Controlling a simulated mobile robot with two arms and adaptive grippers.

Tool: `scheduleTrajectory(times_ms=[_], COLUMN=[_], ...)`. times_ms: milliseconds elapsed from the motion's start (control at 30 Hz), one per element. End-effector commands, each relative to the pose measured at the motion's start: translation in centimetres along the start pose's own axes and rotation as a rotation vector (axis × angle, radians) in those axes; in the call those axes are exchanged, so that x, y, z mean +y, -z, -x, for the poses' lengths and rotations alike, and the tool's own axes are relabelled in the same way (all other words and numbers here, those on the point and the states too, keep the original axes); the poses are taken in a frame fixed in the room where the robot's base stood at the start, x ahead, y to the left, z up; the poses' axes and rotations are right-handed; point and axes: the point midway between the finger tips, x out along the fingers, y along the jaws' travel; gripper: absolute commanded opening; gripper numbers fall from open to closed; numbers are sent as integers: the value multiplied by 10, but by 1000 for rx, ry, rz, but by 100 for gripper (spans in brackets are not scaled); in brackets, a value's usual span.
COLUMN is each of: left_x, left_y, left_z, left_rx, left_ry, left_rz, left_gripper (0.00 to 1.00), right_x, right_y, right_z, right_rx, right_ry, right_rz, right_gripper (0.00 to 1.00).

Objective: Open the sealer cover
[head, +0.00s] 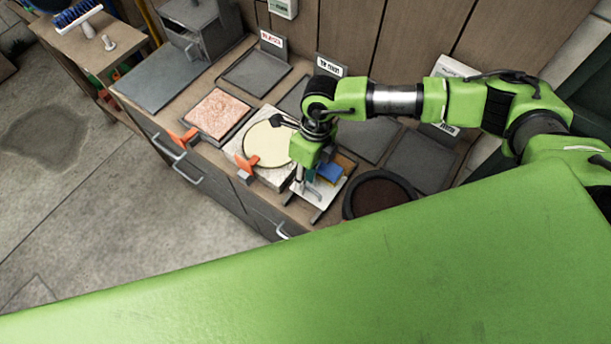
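A round cream disc with a dark rim (266,144) lies on a pale speckled block (240,148) on the counter; it may be the sealer cover, but I cannot tell for sure. My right arm reaches in from the right. My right gripper (299,186) points down just right of the disc, over a light tray (318,199) with blue and ochre pieces. The arm hides part of the disc's right side. The fingers are small and partly hidden, so their opening and any contact are unclear. My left gripper is not in view.
A pink speckled slab (217,112) lies left of the disc. Orange clamp-like pieces (183,140) stand along the counter's front edge. Dark labelled trays (256,73) line the back. A dark round bowl (381,194) sits right of the gripper. A grey box (196,30) stands at the back left.

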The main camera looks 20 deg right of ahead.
Motion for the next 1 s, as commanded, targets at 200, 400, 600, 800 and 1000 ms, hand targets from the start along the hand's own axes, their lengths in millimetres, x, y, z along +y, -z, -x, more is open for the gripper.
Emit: scheduleTrajectory(times_ms=[200,400,600,800,1000], left_x=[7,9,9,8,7], left_y=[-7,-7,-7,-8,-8], left_z=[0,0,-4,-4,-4], left_rx=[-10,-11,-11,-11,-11], left_ry=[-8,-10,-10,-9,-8], left_rz=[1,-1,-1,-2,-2], left_gripper=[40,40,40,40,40], right_x=[0,2,30,37,36], right_y=[0,0,0,-1,-1], right_z=[0,0,-7,-6,-6], right_rx=[0,1,1,-1,-2], right_ry=[0,-1,-4,0,0], right_rz=[0,1,5,2,1], right_gripper=[0,0,0,0,19])
